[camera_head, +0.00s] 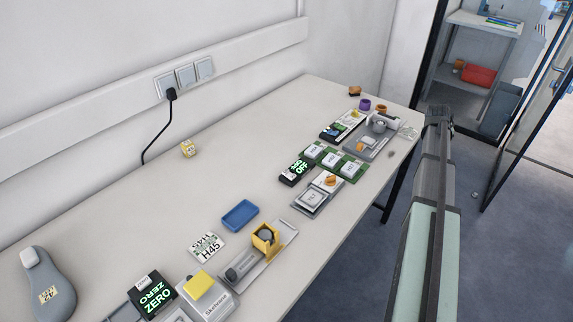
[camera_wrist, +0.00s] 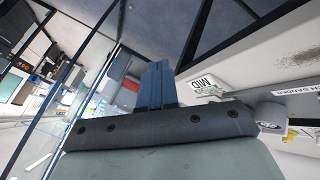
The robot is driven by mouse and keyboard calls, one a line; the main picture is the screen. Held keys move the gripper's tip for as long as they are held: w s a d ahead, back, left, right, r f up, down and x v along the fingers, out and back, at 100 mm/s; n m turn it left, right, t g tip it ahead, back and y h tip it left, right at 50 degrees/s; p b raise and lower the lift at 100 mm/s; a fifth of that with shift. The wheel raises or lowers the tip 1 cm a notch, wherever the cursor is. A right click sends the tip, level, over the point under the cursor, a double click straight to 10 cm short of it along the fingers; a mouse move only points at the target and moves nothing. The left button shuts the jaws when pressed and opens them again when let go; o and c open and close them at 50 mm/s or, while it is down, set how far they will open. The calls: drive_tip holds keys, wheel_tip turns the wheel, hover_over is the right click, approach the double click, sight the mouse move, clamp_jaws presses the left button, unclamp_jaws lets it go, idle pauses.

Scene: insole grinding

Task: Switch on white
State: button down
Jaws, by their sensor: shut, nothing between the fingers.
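A green board (camera_head: 322,167) with three white switch blocks lies on the table at the centre right. They are a left block (camera_head: 312,152), a middle block (camera_head: 331,160) and a right block (camera_head: 351,168). Their small labels are too small to read, so I cannot tell which is white. A black display (camera_head: 296,171) beside the board shows green text ending in "OFF". My gripper (camera_head: 438,110) is beyond the table's right edge, apart from the board. Its fingers (camera_wrist: 160,80) are together and empty in the wrist view.
A grey machine (camera_head: 380,124) stands at the far right table end, near a purple cup (camera_head: 365,104). A blue tray (camera_head: 240,214), a yellow holder (camera_head: 266,237) and a "ZERO" display (camera_head: 153,297) are nearer. A "MID" sign (camera_wrist: 203,83) shows in the wrist view.

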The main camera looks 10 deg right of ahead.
drive_tip(key=w+a+r+m+y, duration=0.2)
drive_tip(key=a+r, duration=0.1)
drive_tip(key=a, duration=1)
wheel_tip(320, 180, up, 9)
drive_tip(key=m+g+y, duration=0.3)
drive_tip(key=m+y, duration=0.3)
hover_over(286, 171)
drive_tip(key=s+d, duration=0.2)
drive_tip(key=shift+a+f, duration=0.1)
drive_tip(key=shift+f, duration=0.1)
drive_tip(key=f, duration=0.4)
drive_tip(key=w+a+f, duration=0.1)
drive_tip(key=f, duration=0.8)
drive_tip(key=shift+w+a+f, duration=0.15)
drive_tip(key=shift+w+a, duration=0.15)
drive_tip(key=shift+w, duration=0.05)
drive_tip(key=shift+f, duration=0.15)
drive_tip(key=shift+w, duration=0.1)
